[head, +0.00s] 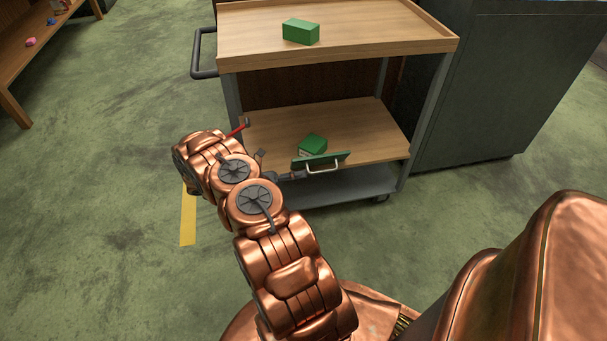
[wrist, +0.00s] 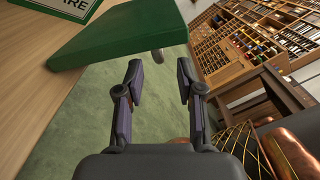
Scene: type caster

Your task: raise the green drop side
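The green drop side (head: 335,157) is a narrow panel at the front edge of the cart's lower shelf. A pale metal bar handle (head: 322,170) is on its front. In the wrist view the drop side (wrist: 120,36) fills the upper left as a tilted green slab. A grey rounded piece, likely the handle's end (wrist: 157,55), shows beyond and between my fingertips. My gripper (wrist: 160,76) is open, with nothing seen between its fingers. In the head view my gripper (head: 293,176) is just left of the handle; contact cannot be told.
A green box (head: 313,143) lies on the lower shelf (head: 370,130) behind the drop side. Another green box (head: 300,31) is on the top shelf. A dark cabinet (head: 500,90) stands right of the cart.

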